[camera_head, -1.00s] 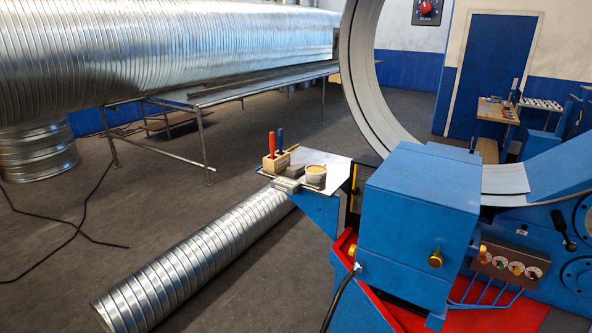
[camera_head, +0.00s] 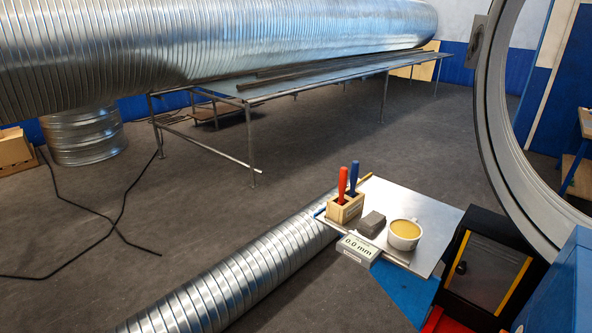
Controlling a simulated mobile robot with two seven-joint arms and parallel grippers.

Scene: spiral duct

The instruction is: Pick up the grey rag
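A small grey lump (camera_head: 372,224), which looks like the folded grey rag, lies on a small metal-topped side table (camera_head: 442,218). It sits between a wooden tool block (camera_head: 346,208) on its left and a white cup of yellow stuff (camera_head: 404,234) on its right. A grey box reading "0.0 mm" (camera_head: 357,248) is at the table's front edge, just before the lump. Neither of my grippers shows in the head view.
The block holds a red-handled and a blue-handled tool. A spiral duct (camera_head: 250,275) lies on the floor, running up to the table's left side. Blue machinery and a large metal ring (camera_head: 505,130) stand at right. A black cable (camera_head: 120,225) crosses the open floor at left.

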